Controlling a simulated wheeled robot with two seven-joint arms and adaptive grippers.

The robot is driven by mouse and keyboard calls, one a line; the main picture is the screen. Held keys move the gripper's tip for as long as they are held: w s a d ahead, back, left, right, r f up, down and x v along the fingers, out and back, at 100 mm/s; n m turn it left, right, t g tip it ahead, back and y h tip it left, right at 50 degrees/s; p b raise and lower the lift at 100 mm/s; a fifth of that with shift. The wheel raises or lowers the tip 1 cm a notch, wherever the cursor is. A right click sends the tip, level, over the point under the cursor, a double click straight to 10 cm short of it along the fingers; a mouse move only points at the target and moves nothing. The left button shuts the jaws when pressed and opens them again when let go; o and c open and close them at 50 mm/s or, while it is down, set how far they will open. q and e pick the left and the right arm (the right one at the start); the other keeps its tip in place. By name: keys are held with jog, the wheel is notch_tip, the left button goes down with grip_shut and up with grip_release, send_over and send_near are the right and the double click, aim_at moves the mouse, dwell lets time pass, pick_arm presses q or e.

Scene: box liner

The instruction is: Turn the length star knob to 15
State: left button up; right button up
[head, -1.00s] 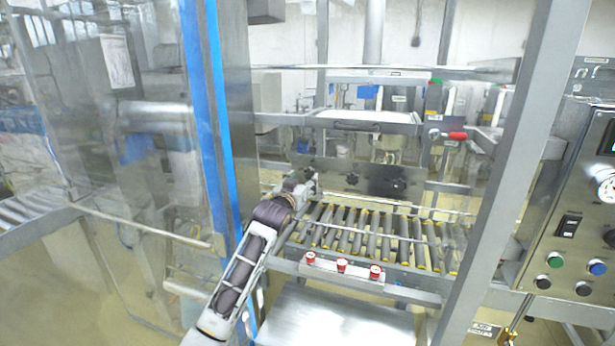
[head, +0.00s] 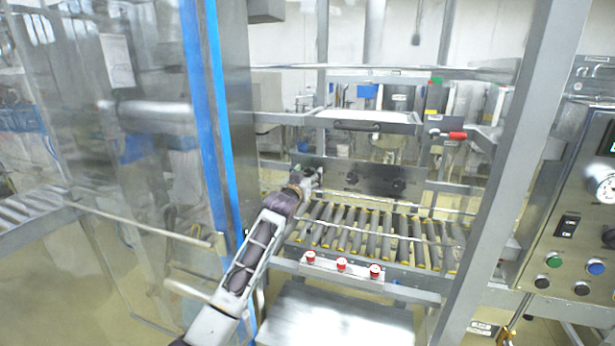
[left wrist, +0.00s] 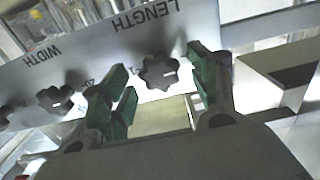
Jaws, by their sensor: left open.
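The length star knob (left wrist: 158,72) is black with a short white mark on its face. It shows in the left wrist view under the upside-down word LENGTH. My left gripper (left wrist: 158,86) is open, its green-padded fingers either side of the knob; I cannot tell whether either touches it. In the head view my left gripper (head: 312,178) is small, at the left end of the grey knob panel (head: 335,168), and hides the length knob there. The scale numbers are partly hidden and the knob's reading is unclear. My right gripper is not in view.
The width star knob (left wrist: 55,102) sits beside the left finger in the wrist view. A roller conveyor (head: 385,235) lies below the panel, with red buttons (head: 342,265) on the front rail. A transparent door with a blue-edged frame (head: 212,130) stands close left of my arm.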

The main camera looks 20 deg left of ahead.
pick_arm(q)
jog(key=c, duration=1)
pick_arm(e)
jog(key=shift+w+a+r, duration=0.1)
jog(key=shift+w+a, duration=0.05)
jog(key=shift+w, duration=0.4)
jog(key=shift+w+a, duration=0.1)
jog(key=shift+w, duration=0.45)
